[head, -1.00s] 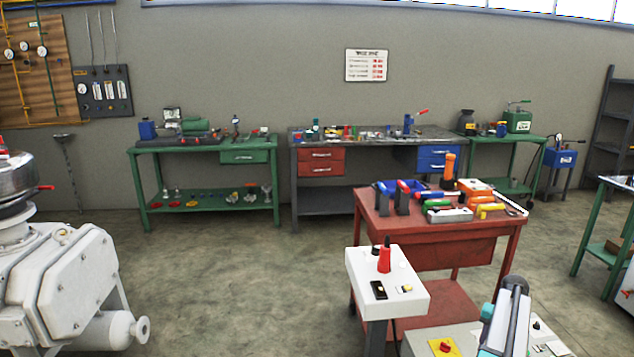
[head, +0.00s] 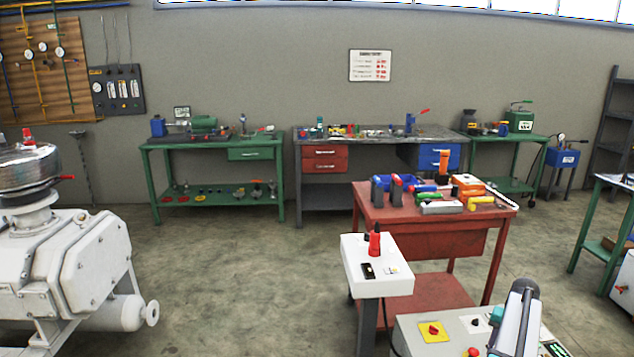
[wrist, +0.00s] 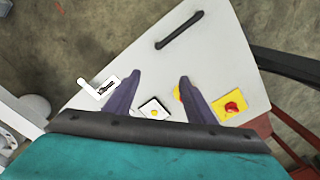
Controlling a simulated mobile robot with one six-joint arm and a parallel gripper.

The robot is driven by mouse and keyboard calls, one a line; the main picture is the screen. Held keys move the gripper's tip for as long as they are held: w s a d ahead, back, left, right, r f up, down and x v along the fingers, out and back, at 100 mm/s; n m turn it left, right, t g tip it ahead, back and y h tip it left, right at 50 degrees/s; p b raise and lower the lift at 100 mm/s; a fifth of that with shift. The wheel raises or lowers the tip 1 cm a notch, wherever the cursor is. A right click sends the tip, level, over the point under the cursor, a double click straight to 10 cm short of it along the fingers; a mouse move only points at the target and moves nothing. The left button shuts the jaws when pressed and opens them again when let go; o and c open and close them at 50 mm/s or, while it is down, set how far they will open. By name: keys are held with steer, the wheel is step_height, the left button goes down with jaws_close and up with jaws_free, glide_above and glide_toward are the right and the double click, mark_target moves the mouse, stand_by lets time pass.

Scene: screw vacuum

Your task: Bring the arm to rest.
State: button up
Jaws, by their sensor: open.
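My arm (head: 517,318) shows in the head view as a grey and teal link at the bottom right, over a light grey panel (head: 412,338). In the wrist view my gripper (wrist: 158,76) has its two dark purple fingers spread apart, with nothing between the tips. Beneath it lies a pale panel (wrist: 215,55) with a black handle (wrist: 180,30), a small white switch plate (wrist: 154,108) and a red button (wrist: 233,107) on a yellow plate. The gap between fingers and panel cannot be judged.
A red cart (head: 425,238) with tools stands behind a white pedestal box (head: 360,280) bearing a red-handled part (head: 375,242). A large pale pump (head: 80,265) stands at the left. Open floor (head: 235,285) lies between. Benches line the back wall.

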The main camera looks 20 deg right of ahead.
steer(key=w+a+f+n, duration=0.2)
steer(key=w+a+f, duration=0.2)
steer(key=w+a, duration=0.3)
steer(key=w+a+f+n, duration=0.1)
steer(key=w+a+f, duration=0.3)
steer(key=a, duration=0.5)
steer(key=a+f+n+g+y, duration=0.1)
steer(key=a+f, duration=0.2)
steer(key=a, duration=0.5)
steer(key=w+a+f+n+g+p, duration=0.1)
steer(key=a+f, duration=0.2)
steer(key=a, duration=0.4)
steer(key=a+f+n+g+y, duration=0.1)
steer(key=a+f, duration=0.3)
steer(key=a, duration=0.4)
steer(key=s+a+f+n+g+h+p, duration=0.1)
steer(key=s+a+f+n, duration=0.2)
steer(key=a, duration=0.5)
steer(key=s+a+f+n+g, duration=0.1)
steer(key=s+a+f, duration=0.3)
steer(key=a, duration=0.5)
steer(key=s+a+n, duration=0.1)
steer(key=s+a, duration=0.3)
steer(key=s, duration=0.5)
steer(key=s+a+n+h, duration=0.1)
steer(key=s+a, duration=0.4)
steer(key=s, duration=0.4)
steer(key=shift+a+n, duration=0.2)
steer(key=shift+n, duration=0.2)
